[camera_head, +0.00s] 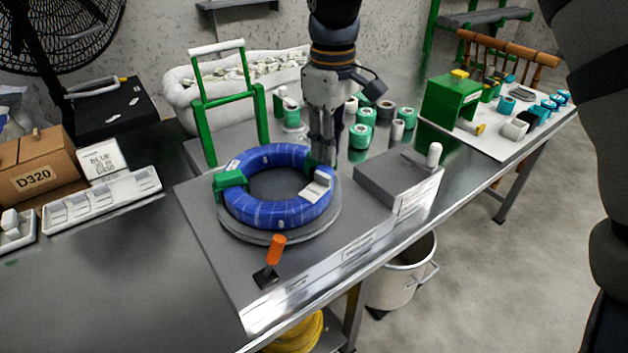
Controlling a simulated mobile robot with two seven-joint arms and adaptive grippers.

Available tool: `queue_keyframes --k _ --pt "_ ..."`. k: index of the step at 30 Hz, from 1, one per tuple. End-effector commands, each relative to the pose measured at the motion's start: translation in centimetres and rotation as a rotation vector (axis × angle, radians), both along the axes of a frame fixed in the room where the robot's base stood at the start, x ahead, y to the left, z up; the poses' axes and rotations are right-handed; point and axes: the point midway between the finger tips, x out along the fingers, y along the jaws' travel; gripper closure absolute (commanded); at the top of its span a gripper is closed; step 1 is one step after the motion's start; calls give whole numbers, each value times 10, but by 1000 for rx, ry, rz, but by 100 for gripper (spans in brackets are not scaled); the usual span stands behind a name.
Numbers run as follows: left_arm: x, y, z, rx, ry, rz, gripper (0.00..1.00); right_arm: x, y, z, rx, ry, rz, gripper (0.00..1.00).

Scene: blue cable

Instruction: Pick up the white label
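A blue cable coil (249,211) lies on a round grey turntable (240,234) on the metal table. A small white label (316,190) with dark print is on the right side of the coil. My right gripper (323,160) points down from the top, just behind and above the coil's right side, close to a green clamp block. Its fingers look close together, but I cannot tell whether they are open or shut. No label shows between them. My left gripper is not in view.
A green clamp (230,181) grips the coil's left side, and an orange-handled lever (274,253) stands in front. A grey block (385,178) is at right. Green spools (360,136) stand behind the gripper. A green frame (209,135) rises behind the coil.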

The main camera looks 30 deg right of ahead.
Motion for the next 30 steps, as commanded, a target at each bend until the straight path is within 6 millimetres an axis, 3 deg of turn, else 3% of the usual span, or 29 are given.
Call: queue_keyframes --k 9,12,18,21,30 --pt "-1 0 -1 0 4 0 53 -3 2 -53 -1 2 -1 81" --pt "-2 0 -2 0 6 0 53 -3 3 -62 -1 0 -1 81" --pt "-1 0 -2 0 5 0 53 -3 2 -62 -1 -4 -1 81" --pt "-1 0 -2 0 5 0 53 -3 2 -62 0 -3 -1 100" --pt "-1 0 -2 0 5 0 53 -3 3 -62 0 -2 -1 100"
